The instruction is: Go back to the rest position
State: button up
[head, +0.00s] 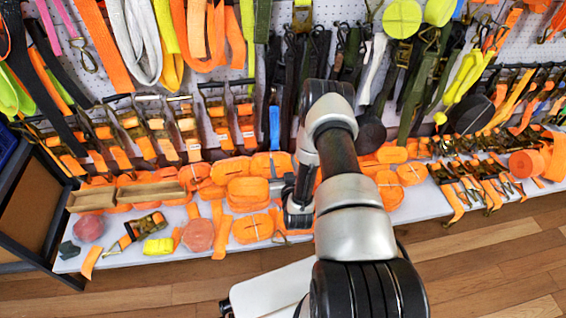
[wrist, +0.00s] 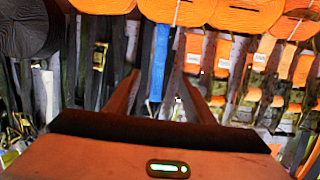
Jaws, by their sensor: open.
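In the wrist view my gripper (wrist: 162,92) is open, its two dark reddish fingers apart with nothing held between them. A blue strap (wrist: 158,62) shows beyond the gap between the fingers; I cannot tell how far off it is. In the head view my arm reaches forward over the front of the white shelf, with its end low near the orange rolls. The fingers cannot be made out there, as my arm links hide much of that area. The blue strap (head: 274,128) also shows in the head view, hanging just left of my arm.
Straps and ratchets hang densely on the pegboard (head: 350,12). The white shelf (head: 120,264) carries several orange rolls (head: 248,190), a wooden tray (head: 92,199), a reddish lump (head: 88,228) and a yellow bundle (head: 158,246). Wooden floor (head: 480,262) is clear at the front right.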

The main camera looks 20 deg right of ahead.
jog(key=w+a+r+n+g+y, duration=0.15)
jog(key=w+r, duration=0.45)
jog(key=r, duration=0.6)
jog(key=s+a+r+g, duration=0.2)
jog(key=a+r+g, duration=0.1)
jog(key=r, duration=1.3)
jog(key=s+a+r+n+g, duration=0.15)
jog(key=s+a+r, duration=0.25)
jog(key=s+r, duration=0.8)
jog(key=s+a+r+g+y, duration=0.1)
jog(key=s+r+g, duration=0.1)
jog(key=s, duration=0.9)
jog(key=s+a+r+g+y, duration=0.1)
jog(key=s+a+r, duration=0.1)
jog(key=s, duration=0.8)
notch_tip(320, 180, up, 23)
jog(key=s+p, duration=0.1)
jog(key=p, duration=2.2)
jog(key=shift+g, duration=0.3)
jog(key=shift+h, duration=0.25)
jog(key=shift+c, duration=0.3)
